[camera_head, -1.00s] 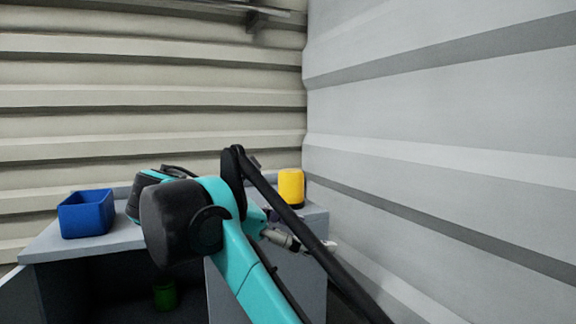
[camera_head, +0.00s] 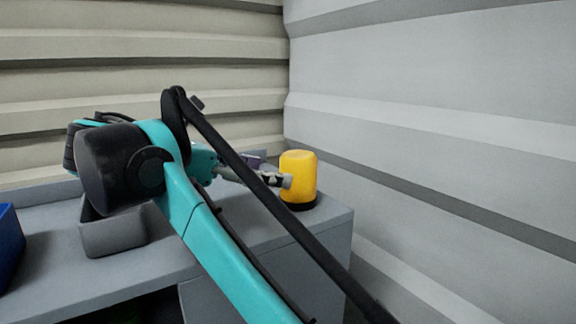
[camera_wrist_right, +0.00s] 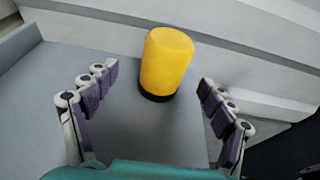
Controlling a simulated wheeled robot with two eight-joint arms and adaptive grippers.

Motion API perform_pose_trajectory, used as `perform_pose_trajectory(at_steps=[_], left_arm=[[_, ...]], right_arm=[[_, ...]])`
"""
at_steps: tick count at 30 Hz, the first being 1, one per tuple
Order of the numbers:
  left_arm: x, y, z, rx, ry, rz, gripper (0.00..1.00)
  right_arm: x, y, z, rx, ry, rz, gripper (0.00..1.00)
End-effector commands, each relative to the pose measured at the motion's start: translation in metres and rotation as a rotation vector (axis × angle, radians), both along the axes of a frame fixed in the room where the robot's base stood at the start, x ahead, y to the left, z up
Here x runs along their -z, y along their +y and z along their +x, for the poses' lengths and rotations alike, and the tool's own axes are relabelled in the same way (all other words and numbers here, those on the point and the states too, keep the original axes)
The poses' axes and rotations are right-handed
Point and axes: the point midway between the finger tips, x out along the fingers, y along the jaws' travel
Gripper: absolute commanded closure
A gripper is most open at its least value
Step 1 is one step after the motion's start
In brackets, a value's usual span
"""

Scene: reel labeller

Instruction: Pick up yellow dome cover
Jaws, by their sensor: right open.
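The yellow dome cover (camera_head: 298,174) stands upright on a black base at the right end of the grey worktop, near the corrugated wall. In the right wrist view the yellow dome cover (camera_wrist_right: 166,62) stands ahead of my right gripper (camera_wrist_right: 160,84), centred between its fingers and a little beyond their tips. My right gripper is open and empty, with the fingers spread to both sides. In the head view my right gripper (camera_head: 280,181) is close to the cover's left side, partly hidden by my arm. My left gripper is not in view.
A grey open bin (camera_head: 113,238) stands on the worktop (camera_head: 245,232) left of my arm. A blue bin (camera_head: 8,245) is cut off at the left edge. The corrugated wall (camera_head: 430,120) rises close behind and right of the cover.

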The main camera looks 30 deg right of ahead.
Motion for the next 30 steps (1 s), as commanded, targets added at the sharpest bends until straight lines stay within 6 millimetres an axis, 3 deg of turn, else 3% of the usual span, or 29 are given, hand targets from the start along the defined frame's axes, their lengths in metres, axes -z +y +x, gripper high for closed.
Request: perform_pose_trajectory(at_steps=[12,22,27,28,30], left_arm=[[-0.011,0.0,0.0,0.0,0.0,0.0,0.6],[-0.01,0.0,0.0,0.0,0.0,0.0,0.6],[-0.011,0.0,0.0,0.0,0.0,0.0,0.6],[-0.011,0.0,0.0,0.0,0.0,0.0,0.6],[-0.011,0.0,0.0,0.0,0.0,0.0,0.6]], right_arm=[[0.009,-0.057,0.003,0.003,-0.001,0.0,0.17],[0.013,-0.065,0.004,-0.001,-0.001,0.0,0.17],[0.013,-0.065,0.004,0.0,-0.001,0.0,0.62],[0.013,-0.065,0.004,0.0,-0.001,0.001,0.67],[0.013,-0.065,0.004,-0.001,-0.001,0.001,0.67]])
